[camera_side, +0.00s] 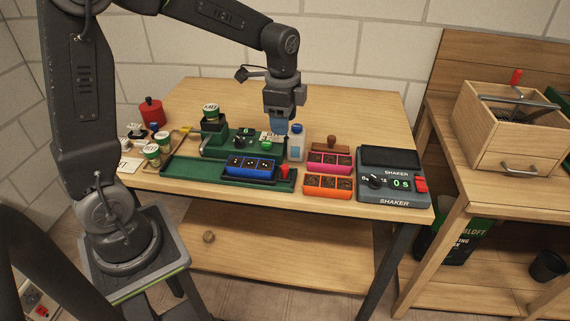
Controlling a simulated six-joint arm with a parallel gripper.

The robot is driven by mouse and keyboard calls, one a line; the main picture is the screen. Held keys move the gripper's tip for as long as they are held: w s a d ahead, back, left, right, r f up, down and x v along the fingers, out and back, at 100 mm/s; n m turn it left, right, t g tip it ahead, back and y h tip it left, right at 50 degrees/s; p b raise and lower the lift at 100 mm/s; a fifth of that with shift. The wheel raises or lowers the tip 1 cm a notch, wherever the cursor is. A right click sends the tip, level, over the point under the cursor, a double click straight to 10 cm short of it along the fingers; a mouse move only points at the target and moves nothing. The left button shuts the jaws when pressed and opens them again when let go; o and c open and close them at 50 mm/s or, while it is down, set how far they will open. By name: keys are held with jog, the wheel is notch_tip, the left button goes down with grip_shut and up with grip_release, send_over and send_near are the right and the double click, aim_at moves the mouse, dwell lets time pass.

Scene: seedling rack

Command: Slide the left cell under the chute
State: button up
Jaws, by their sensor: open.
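A blue three-cell tray (250,175) sits in a dark carriage on a long green rail (196,170) near the table's front. Its cells look filled with dark soil with pale specks; the left cell (235,163) is at its left end. A red knob (285,171) stands right of the tray. Behind the rail is a green seeder (222,143) with a dial and a labelled hopper (211,114) at its left. The chute is too small to make out. My gripper (280,130) is open, pointing down behind and above the tray's right end, apart from it.
A clear bottle (297,146) stands close right of my gripper. Pink (329,163) and orange (327,186) trays, a wooden stamp (331,142) and a shaker (392,183) are to the right. Seed tins (152,154) and a red pot (151,111) are left. The table's back right is clear.

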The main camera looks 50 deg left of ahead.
aim_at(285, 166)
jog(key=f, duration=1.4)
jog(key=shift+w+a+f, duration=0.1)
jog(key=shift+w+a, duration=0.2)
jog(key=shift+w, duration=0.1)
grip_shut()
